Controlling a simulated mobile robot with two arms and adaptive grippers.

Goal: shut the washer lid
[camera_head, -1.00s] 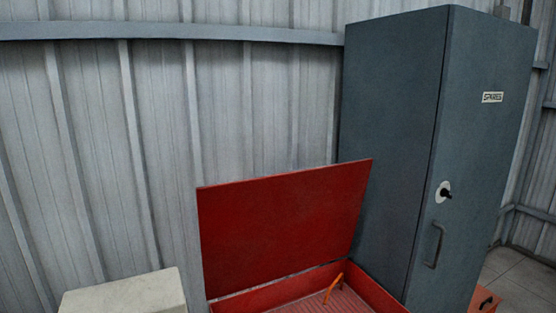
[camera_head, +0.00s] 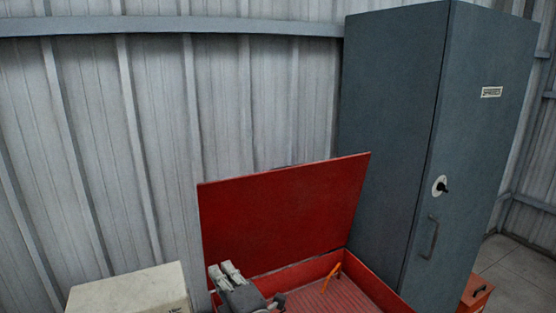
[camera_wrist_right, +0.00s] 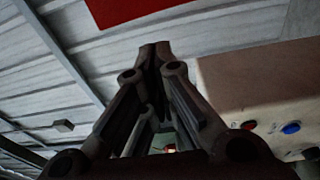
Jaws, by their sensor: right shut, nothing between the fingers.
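The washer's red lid (camera_head: 285,210) stands open, leaning back toward the wall behind the red washer tub (camera_head: 375,285). Part of the red lid also shows at the top of the right wrist view (camera_wrist_right: 130,8). My right gripper (camera_head: 224,268) is at the bottom of the head view, in front of the lid's lower left part, fingers pointing up. Its fingers (camera_wrist_right: 155,50) come together in the wrist view with nothing between them. Whether it touches the lid cannot be told. My left gripper is not in view.
A beige box (camera_head: 130,290) stands left of the washer; a beige panel with red and blue buttons (camera_wrist_right: 270,85) shows in the wrist view. A tall blue-grey cabinet (camera_head: 400,130) stands close on the right. An orange handle (camera_head: 331,277) sits inside the tub. Corrugated wall is behind.

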